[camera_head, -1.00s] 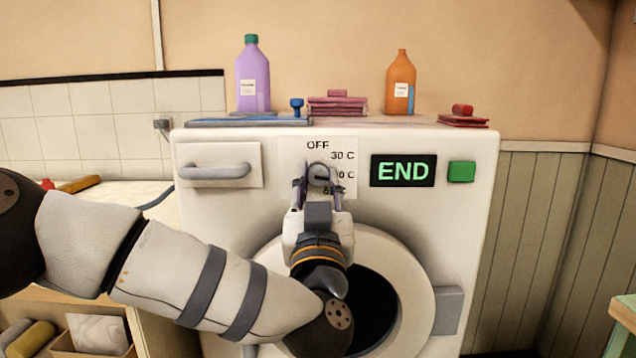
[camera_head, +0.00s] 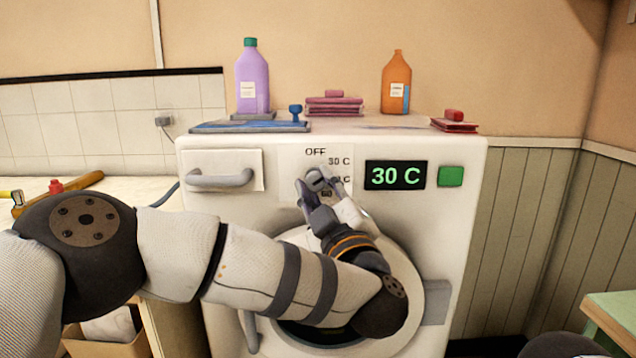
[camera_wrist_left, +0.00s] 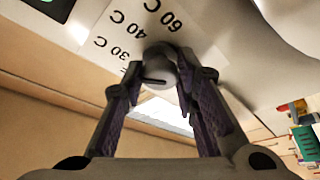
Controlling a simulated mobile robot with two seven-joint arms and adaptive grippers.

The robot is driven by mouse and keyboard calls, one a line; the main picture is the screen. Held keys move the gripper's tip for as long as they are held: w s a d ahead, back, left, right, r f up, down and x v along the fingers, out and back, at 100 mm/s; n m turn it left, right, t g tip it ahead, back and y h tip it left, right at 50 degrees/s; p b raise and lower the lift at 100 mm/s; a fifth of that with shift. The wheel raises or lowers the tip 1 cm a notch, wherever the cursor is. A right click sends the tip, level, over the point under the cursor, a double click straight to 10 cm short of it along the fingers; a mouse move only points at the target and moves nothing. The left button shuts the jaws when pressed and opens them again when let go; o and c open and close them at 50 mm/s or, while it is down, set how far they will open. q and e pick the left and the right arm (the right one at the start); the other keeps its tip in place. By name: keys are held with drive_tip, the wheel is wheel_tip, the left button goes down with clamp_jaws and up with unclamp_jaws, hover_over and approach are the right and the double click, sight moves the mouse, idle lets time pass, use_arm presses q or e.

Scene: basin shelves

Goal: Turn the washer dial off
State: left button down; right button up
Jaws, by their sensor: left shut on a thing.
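The washer (camera_head: 200,270) is a white front loader with a panel of dial labels near its top, OFF at the top and 30 C below it on the right. The grey dial (camera_head: 316,180) is on this panel. My left gripper (camera_head: 318,185) is shut on the dial, with its wrist tilted down to the right. In the left wrist view the dial (camera_wrist_left: 160,66) sits between the two fingers, and a dark mark shows on its face. The display (camera_head: 396,175) reads 30 C in green. My right gripper is not in view.
A green button (camera_head: 451,177) is right of the display. A drawer handle (camera_head: 220,178) sticks out on the left. My left arm crosses the round door.

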use_arm(q)
drive_tip(key=n+g, duration=0.1)
drive_tip(key=n, duration=0.1)
drive_tip(key=n+g+y+p, duration=0.1)
drive_tip(key=n, duration=0.4)
drive_tip(key=shift+d+r+g+p, duration=0.1)
drive_tip(key=shift+r+g+p, duration=0.3)
drive_tip(key=shift+n+g+p, duration=0.35)
drive_tip(key=shift+n+g, duration=0.05)
drive_tip(key=shift+n, duration=0.8)
drive_tip(key=shift+n+g+p, duration=0.3)
drive_tip(key=shift+n, duration=0.7)
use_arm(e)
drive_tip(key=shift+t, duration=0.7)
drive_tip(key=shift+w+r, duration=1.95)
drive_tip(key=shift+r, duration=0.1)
use_arm(q)
drive_tip(key=shift+f, duration=0.1)
drive_tip(key=c, duration=1.3)
unclamp_jaws()
